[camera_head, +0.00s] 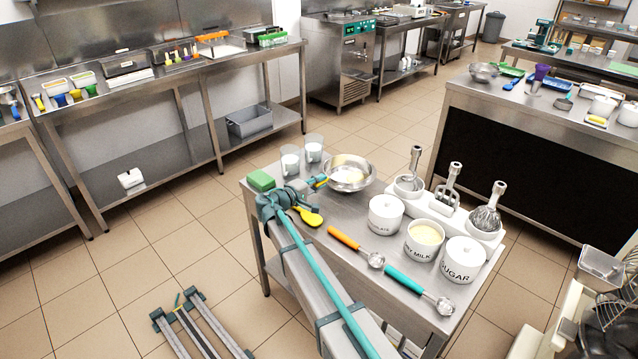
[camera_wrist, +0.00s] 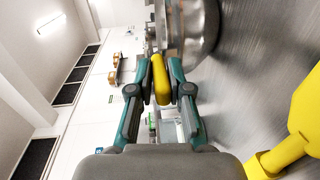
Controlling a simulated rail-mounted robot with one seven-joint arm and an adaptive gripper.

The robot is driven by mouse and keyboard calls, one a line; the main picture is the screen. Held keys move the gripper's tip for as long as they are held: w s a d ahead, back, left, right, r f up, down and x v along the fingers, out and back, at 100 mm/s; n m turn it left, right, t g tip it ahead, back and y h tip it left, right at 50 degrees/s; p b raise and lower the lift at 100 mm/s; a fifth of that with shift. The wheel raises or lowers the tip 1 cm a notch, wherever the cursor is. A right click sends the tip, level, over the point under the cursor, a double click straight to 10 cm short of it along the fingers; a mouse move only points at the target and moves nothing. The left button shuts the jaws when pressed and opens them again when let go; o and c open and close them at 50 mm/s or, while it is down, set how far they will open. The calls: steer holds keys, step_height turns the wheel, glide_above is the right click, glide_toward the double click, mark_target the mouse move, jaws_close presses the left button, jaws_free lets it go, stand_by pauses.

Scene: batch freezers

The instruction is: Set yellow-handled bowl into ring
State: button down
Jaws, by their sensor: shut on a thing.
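The metal bowl (camera_head: 349,174) is at the back of the steel table in the head view, with a yellowish patch inside. In the wrist view the bowl (camera_wrist: 197,30) is beyond my fingertips, and its yellow handle (camera_wrist: 159,80) lies between them. My gripper (camera_head: 319,183) is shut on that handle, left of the bowl. The fingers also show in the wrist view (camera_wrist: 161,74). I cannot make out the ring in either view. Whether the bowl's underside touches anything is hidden.
A green sponge (camera_head: 262,181) and a yellow spoon (camera_head: 308,216) lie near my arm. A white tool holder (camera_head: 450,212), white canisters (camera_head: 386,214) and orange (camera_head: 345,239) and teal (camera_head: 405,281) scoops fill the right and front.

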steer(key=shift+r, duration=0.55)
stand_by(0.6)
steer(key=shift+f+b, duration=0.65)
steer(key=shift+b, duration=0.15)
stand_by(0.4)
steer(key=c, duration=1)
jaws_free()
steer(key=shift+c, duration=0.2)
